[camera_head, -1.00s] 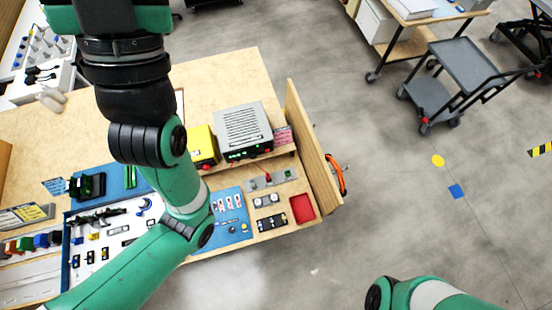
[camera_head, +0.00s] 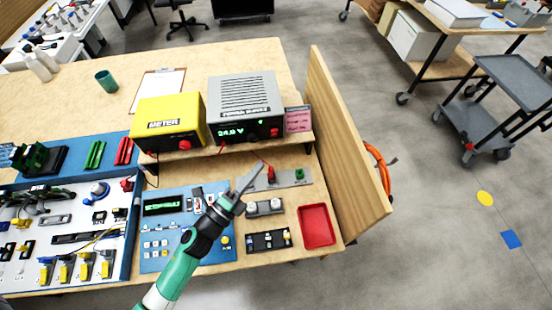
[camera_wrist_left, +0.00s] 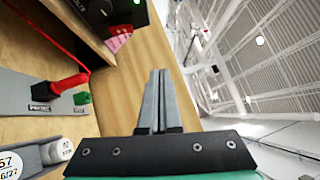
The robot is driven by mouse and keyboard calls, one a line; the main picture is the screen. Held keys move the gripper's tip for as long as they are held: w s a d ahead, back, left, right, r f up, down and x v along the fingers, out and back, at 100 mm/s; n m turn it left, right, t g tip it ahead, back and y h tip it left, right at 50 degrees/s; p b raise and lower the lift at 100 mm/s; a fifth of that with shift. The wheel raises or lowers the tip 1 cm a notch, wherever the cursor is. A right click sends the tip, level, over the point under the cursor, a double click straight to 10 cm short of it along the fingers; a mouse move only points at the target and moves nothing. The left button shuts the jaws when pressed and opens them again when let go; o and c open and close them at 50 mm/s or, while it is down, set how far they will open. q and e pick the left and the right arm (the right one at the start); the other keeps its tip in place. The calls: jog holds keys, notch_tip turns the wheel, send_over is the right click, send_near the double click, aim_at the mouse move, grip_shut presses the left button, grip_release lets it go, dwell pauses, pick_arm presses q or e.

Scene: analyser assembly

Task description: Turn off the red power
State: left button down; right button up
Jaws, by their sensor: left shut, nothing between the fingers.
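A grey plate (camera_head: 285,179) carries a red lever switch (camera_head: 271,174) and a green part (camera_head: 299,174). In the left wrist view the red lever (camera_wrist_left: 68,83) leans on the left side of the picture, with the green part just right of it. My left gripper (camera_head: 257,170) is shut and empty, its narrow fingers beside the red lever on its left in the head view. In the left wrist view the fingers (camera_wrist_left: 156,85) lie together, apart from the lever. A grey power supply (camera_head: 243,110) reading about 24 V stands behind. My right gripper is out of view.
A yellow meter (camera_head: 168,122) and the power supply stand on a raised wooden shelf behind the plate. A tall wooden side panel (camera_head: 340,140) bounds the right. A red tray (camera_head: 316,226), a white-knobbed block (camera_head: 264,208) and a blue panel (camera_head: 165,205) lie nearby.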

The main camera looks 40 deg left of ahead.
pick_arm(q)
jog(key=shift+n+g+y, duration=0.3)
jog(key=f, duration=0.1)
jog(key=s+f+b, duration=0.1)
jog(key=f, duration=0.1)
jog(key=a+f, duration=0.1)
jog(key=f, duration=0.1)
jog(key=shift+s+a+f+b, duration=0.1)
jog(key=shift+s+f+b, duration=0.1)
jog(key=shift+b, duration=0.2)
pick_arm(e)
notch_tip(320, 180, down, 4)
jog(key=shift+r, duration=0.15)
pick_arm(q)
send_near(274, 133)
jog(key=w+d, duration=0.3)
jog(key=w, duration=0.1)
jog(key=shift+w+d+r, duration=0.1)
jog(key=shift+d+r, duration=0.05)
jog(key=shift+r, duration=0.15)
jog(key=shift+w+a+r+p, duration=0.2)
jog(key=shift+w+a+p, duration=0.1)
jog(key=shift+w+a, duration=0.4)
jog(key=shift+w+a+r+p, duration=0.25)
jog(key=shift+w+a, duration=0.25)
jog(key=shift+a, duration=0.35)
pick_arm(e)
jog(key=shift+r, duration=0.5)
